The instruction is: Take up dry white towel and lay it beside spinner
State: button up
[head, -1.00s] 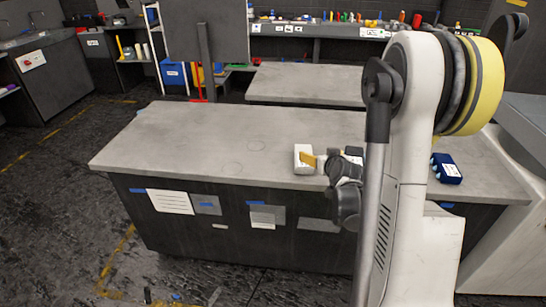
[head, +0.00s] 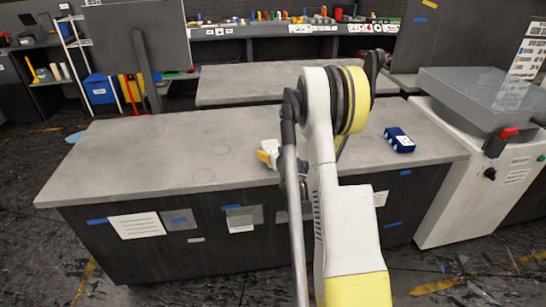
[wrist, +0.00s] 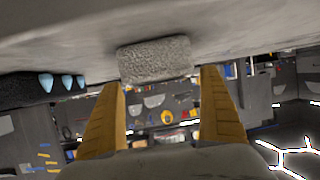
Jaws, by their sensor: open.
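The white towel (head: 270,145) is a small pale block on the grey worktop near its front edge, partly hidden by my gripper (head: 266,158). In the wrist view the towel (wrist: 153,60) is a fuzzy grey-white block on the worktop, ahead of my gripper (wrist: 160,82). My yellow fingers are spread apart with nothing between them. Whether they touch the towel I cannot tell. A white cabinet with a grey top and a red handle, probably the spinner (head: 450,160), stands at the right end of the worktop.
A dark blue box (head: 398,140) with light-blue pieces lies on the worktop (head: 140,150), right of my arm; it also shows in the wrist view (wrist: 40,86). The worktop's left part is clear. Another bench (head: 235,85) stands behind.

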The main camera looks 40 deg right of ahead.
aim_at(274, 151)
jog(key=x, duration=0.3)
jog(key=shift+a+f+b, duration=0.1)
jog(key=shift+b, duration=0.3)
jog(key=c, duration=1.4)
